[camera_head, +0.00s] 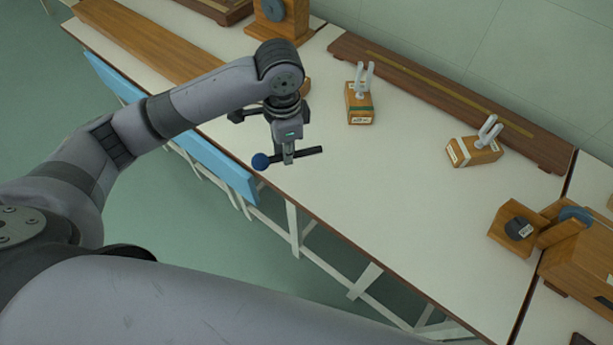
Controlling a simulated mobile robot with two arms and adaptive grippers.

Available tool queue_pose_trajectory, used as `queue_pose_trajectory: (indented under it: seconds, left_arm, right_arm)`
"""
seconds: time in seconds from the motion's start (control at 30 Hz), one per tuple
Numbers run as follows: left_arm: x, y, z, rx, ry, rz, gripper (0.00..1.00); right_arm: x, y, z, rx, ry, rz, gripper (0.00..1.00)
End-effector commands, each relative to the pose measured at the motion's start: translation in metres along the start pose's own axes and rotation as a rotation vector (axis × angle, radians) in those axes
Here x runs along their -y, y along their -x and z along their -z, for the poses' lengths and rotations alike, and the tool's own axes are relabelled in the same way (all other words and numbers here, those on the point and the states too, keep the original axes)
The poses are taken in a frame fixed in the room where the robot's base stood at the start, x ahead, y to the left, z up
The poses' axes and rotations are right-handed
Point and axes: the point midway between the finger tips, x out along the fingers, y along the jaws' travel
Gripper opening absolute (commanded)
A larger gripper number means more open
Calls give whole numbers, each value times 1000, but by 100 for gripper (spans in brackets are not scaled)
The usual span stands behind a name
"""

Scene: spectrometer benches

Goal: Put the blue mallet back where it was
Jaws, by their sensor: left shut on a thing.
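The blue mallet has a round blue head (261,161) and a dark handle (308,153). My left gripper (288,158) is shut on the mallet's handle, close behind the head. It holds the mallet over the front part of the white bench (400,205), with the head pointing left toward the bench's front edge. I cannot tell how high above the bench top the mallet is. A large arm link of mine fills the lower part of the view, and no right gripper shows.
Two wooden boxes with white tuning forks, one at the back middle (360,115) and one at the right (463,156), stand on the bench. A long wooden rail (440,92) lies along the back. Wooden apparatus (513,222) stands at the right. The bench middle is clear.

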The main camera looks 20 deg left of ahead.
Motion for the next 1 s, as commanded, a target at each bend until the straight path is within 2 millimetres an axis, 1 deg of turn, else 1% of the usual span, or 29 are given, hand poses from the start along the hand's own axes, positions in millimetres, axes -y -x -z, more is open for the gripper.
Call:
queue_pose_trajectory:
  seconds: [0.03, 0.2, 0.3, 0.43, 0.53, 0.6, 0.67, 0.77, 1.0]
  left_arm:
    - [9, -3, 11, -7, -107, 4, 0]
    - [29, 15, 37, -14, -490, 0, 0]
    - [36, 27, 48, -20, -685, -3, 0]
    - [41, 41, 58, -27, -871, -6, 0]
    - [43, 47, 62, -30, -956, -7, 0]
    - [44, 48, 63, -30, -988, -8, 0]
    - [43, 42, 63, -30, -1001, -11, 0]
    - [42, 22, 62, -28, -1005, -15, 0]
    - [41, -43, 62, -28, -1002, -14, 0]
  right_arm:
    - [-3, -18, -3, 2, 0, -4, 39]
    - [-9, -45, -8, 5, -1, -11, 39]
    - [-11, -57, -10, 7, 0, -14, 39]
    - [-11, -67, -11, 7, 0, -14, 39]
    - [-11, -70, -11, 7, 0, -13, 39]
    - [-10, -71, -11, 6, 0, -13, 39]
    - [-9, -72, -10, 6, -1, -11, 39]
    - [-6, -72, -10, 5, -1, -8, 39]
    - [1, -74, -8, 2, -1, 0, 39]
